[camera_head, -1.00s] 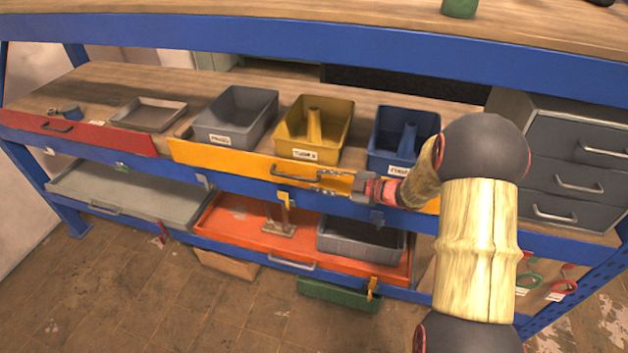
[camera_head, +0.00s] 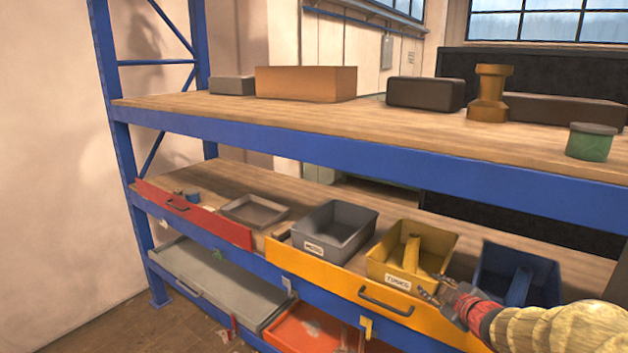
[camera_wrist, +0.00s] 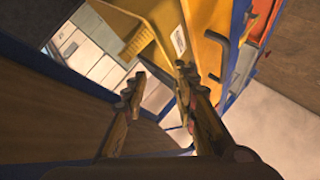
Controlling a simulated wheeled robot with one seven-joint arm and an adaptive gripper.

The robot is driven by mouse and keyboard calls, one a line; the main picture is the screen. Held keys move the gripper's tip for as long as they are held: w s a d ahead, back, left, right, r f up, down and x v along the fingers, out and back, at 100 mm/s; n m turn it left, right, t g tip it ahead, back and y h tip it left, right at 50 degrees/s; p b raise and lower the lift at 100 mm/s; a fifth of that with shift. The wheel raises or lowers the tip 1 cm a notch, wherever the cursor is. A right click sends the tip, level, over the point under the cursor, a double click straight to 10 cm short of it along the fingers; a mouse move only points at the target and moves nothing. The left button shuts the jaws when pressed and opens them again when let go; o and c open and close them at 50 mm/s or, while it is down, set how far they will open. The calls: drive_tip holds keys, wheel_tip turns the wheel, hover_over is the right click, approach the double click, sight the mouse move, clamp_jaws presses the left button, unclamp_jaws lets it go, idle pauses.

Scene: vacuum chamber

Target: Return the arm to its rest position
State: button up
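My gripper (camera_head: 428,289) is at the lower right of the head view, in front of the yellow bin's right front corner and close to the yellow drawer front (camera_head: 330,280). In the wrist view its two fingers (camera_wrist: 162,75) stand apart with nothing between them. The drawer handle (camera_head: 385,301) is to the left of the fingers and free of them. The yellow bin (camera_head: 388,268) is beyond the fingertips and also shows in the wrist view (camera_wrist: 160,20). My arm runs out of the head view at the lower right; most of it is hidden.
A blue bin (camera_head: 545,275) is behind my wrist, and a grey bin (camera_head: 318,242) is left of the yellow one. The upper shelf's blue beam (camera_head: 350,152) runs above my arm. A red drawer (camera_head: 195,215) is at the left. An orange drawer (camera_head: 310,330) is below.

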drive_tip(key=s+a+r+m+g+h+b, duration=0.15)
drive_tip(key=s+m, duration=0.25)
drive_tip(key=s, duration=0.4)
drive_tip(key=s+a+r+m+g+h+b, duration=0.1)
drive_tip(key=s+m+g+h+b, duration=0.15)
drive_tip(key=s, duration=0.55)
drive_tip(key=s+a+f+m+g+y+b, duration=0.1)
drive_tip(key=s+a+f, duration=0.1)
drive_tip(key=s, duration=0.5)
drive_tip(key=s+a+f+m+g+y+b, duration=0.1)
drive_tip(key=s+a+f, duration=0.2)
drive_tip(key=s+a, duration=0.2)
drive_tip(key=s+a+f+m+g+b, duration=0.1)
drive_tip(key=s+a+f+m, duration=0.1)
drive_tip(key=s, duration=0.7)
drive_tip(key=shift+a+f+g+y, duration=0.3)
drive_tip(key=shift+a+f+y, duration=0.15)
drive_tip(key=shift+a, duration=0.45)
